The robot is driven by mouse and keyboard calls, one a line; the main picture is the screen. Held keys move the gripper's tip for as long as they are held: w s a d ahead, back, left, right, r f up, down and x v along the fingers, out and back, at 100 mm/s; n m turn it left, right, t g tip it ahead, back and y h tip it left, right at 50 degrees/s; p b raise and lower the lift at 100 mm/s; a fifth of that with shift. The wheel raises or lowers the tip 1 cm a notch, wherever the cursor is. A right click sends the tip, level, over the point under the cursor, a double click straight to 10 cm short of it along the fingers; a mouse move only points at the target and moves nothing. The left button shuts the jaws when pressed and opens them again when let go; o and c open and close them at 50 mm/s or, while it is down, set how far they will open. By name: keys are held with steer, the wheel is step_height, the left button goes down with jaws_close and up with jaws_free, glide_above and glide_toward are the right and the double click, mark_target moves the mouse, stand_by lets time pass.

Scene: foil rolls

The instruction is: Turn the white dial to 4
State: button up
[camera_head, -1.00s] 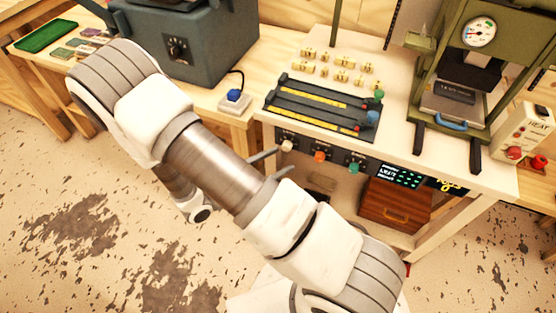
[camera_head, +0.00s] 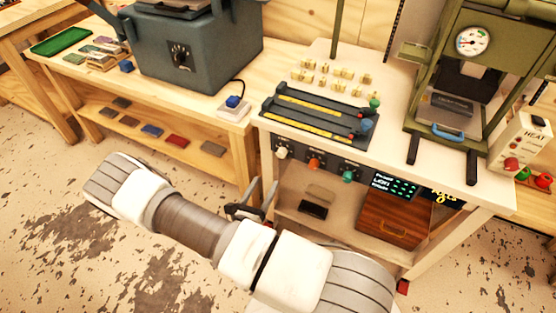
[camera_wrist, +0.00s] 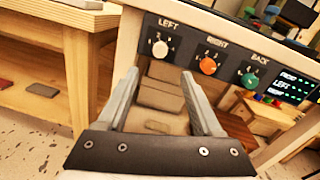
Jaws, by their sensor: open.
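The white dial (camera_head: 282,152) is the leftmost of three dials on the dark front panel of the white workbench. In the wrist view the white dial (camera_wrist: 160,48) sits under the label LEFT; the number it points to is too small to read. My gripper (camera_head: 258,198) is below and to the left of the dial, apart from it. In the wrist view my gripper (camera_wrist: 160,85) is open and empty, its two fingers pointing toward the panel from below, with the dial beyond and between the fingertips.
An orange dial (camera_wrist: 208,66) labelled RIGHT and a teal dial (camera_wrist: 250,80) labelled BACK sit right of the white one. A lit display (camera_head: 394,186) is further right. A wooden table (camera_head: 238,138) stands close on the left. A brown drawer box (camera_head: 395,210) is on the shelf below.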

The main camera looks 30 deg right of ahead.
mark_target(280, 156)
steer(key=x, duration=1.1)
steer(key=shift+w+d+b, duration=0.15)
steer(key=shift+b, duration=0.2)
jaws_close()
